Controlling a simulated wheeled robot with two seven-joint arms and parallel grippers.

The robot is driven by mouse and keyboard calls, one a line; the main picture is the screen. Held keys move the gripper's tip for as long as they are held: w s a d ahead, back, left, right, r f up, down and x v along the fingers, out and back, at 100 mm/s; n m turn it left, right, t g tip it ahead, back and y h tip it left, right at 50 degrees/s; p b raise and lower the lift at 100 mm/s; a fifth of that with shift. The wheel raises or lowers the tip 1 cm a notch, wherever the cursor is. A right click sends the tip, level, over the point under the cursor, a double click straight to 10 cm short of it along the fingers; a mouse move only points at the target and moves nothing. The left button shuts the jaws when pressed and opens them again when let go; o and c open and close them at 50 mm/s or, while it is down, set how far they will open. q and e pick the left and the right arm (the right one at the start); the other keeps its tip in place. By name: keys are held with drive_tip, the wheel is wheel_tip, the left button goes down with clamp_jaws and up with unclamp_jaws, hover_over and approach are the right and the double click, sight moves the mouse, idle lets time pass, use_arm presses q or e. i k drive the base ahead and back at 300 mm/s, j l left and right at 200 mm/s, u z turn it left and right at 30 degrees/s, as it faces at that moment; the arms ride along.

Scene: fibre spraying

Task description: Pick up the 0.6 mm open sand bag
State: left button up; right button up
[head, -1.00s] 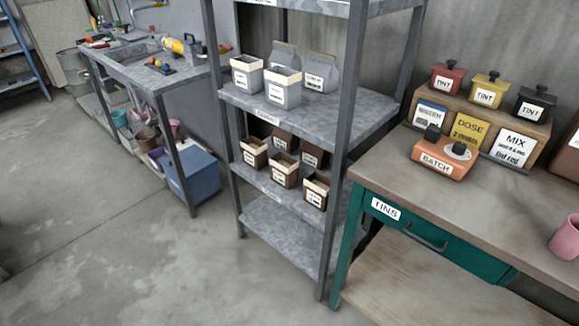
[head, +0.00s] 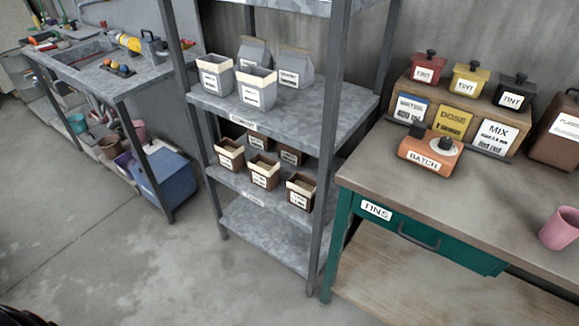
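Three open brown bags with folded tan rims stand in a front row on the middle shelf of the metal rack: a left one (head: 229,158), a middle one (head: 264,175) and a right one (head: 300,193). Their labels are too small to read, so I cannot tell which is the 0.6 mm one. Darker brown bags (head: 290,155) stand behind them, partly hidden. Neither of my grippers is in view. A small dark shape shows at the bottom left corner, and I cannot tell what it is.
Grey bags (head: 257,88) stand on the rack shelf (head: 330,108) labelled CEMENT above. Rack posts (head: 331,130) flank the shelves. A green-fronted bench (head: 430,193) with an orange BATCH scale (head: 430,153) and a pink cup (head: 560,229) is at right. Floor (head: 150,270) in front left is clear.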

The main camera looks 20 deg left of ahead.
sight(264, 171)
drive_tip(key=i+j+z, duration=0.15)
drive_tip(key=j, duration=0.4)
drive_tip(key=i+j+z, duration=0.2)
drive_tip(key=j, duration=0.4)
drive_tip(key=j+z, duration=0.15)
drive_tip(key=j, duration=0.4)
drive_tip(key=i+j+z, duration=0.15)
drive_tip(key=j, duration=0.5)
